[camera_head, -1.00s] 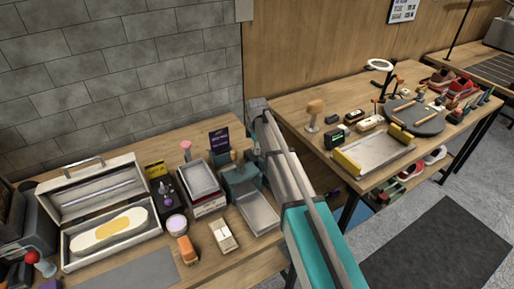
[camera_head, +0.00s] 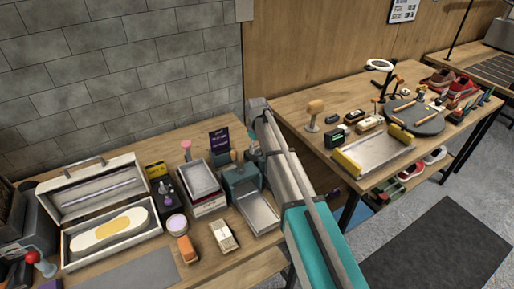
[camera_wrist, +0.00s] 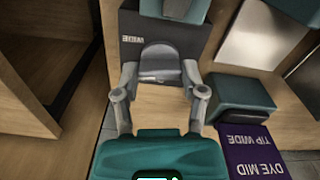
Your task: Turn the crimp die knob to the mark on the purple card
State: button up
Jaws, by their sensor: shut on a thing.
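The purple card (camera_head: 219,140) stands behind the teal crimp machine (camera_head: 243,180) on the left bench. In the wrist view the purple card (camera_wrist: 257,152) reads "DYE MID" and "TIP WIDE", upside down. The grey crimp die knob (camera_wrist: 160,60) sits between the fingertips of my gripper (camera_wrist: 160,76), which is shut on it. A dark face with small pale lettering (camera_wrist: 132,39), possibly "WIDE", lies beside the knob. The knob's exact pointing is hard to tell. In the head view my arm hides most of the gripper and knob.
A teal block (camera_wrist: 240,96) stands close right of my gripper in the wrist view. My arm spans the gap between benches.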

jog(key=m, duration=0.4)
jog(key=shift+m, duration=0.3)
jog(key=shift+w+m, duration=0.1)
jog(key=shift+m, duration=1.8)
jog(key=o, duration=1.1)
jog(key=shift+o, duration=0.2)
jog(key=shift+n, duration=0.3)
